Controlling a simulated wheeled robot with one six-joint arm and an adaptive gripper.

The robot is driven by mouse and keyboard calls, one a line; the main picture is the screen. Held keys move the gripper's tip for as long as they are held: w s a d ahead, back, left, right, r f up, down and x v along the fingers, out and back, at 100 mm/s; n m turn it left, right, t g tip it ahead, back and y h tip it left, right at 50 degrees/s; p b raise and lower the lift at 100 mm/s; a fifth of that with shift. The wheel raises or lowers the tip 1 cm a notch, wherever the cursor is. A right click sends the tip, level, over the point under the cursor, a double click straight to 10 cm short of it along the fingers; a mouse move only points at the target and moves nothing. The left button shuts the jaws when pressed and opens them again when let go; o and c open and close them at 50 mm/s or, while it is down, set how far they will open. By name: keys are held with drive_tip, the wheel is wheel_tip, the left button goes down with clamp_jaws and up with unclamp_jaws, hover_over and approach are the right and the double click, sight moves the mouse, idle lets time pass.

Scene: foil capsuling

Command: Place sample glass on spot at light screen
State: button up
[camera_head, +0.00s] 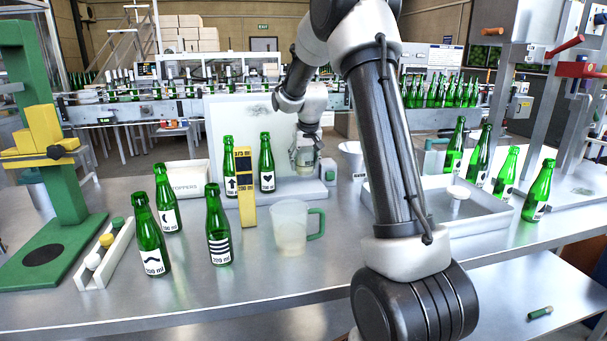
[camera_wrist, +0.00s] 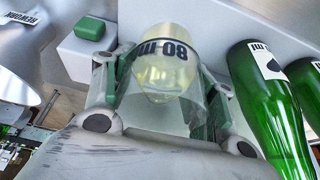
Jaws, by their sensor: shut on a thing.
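My gripper (camera_head: 306,160) is shut on the sample glass (camera_wrist: 164,78), a small clear glass with an 80 ml mark and pale yellowish liquid. In the wrist view the glass sits between the green-padded fingers (camera_wrist: 166,105). In the head view the glass (camera_head: 304,163) is over the right part of the light screen's base (camera_head: 285,193), in front of the white panel (camera_head: 225,128). I cannot tell whether it touches the base. The spot itself cannot be made out.
Two green bottles (camera_head: 266,165) (camera_head: 230,170) stand at the screen, left of my gripper. A switch box (camera_head: 327,172) with a green button (camera_wrist: 91,28) is close on the right. A yellow gauge (camera_head: 246,205) and a jug (camera_head: 290,230) stand in front.

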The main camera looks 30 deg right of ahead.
sight(304, 173)
wheel_tip(304, 173, down, 4)
drive_tip(key=shift+f, duration=0.1)
drive_tip(key=shift+w+f, duration=0.2)
drive_tip(key=shift+f, duration=0.05)
drive_tip(key=shift+f, duration=0.1)
drive_tip(key=o, duration=1.2)
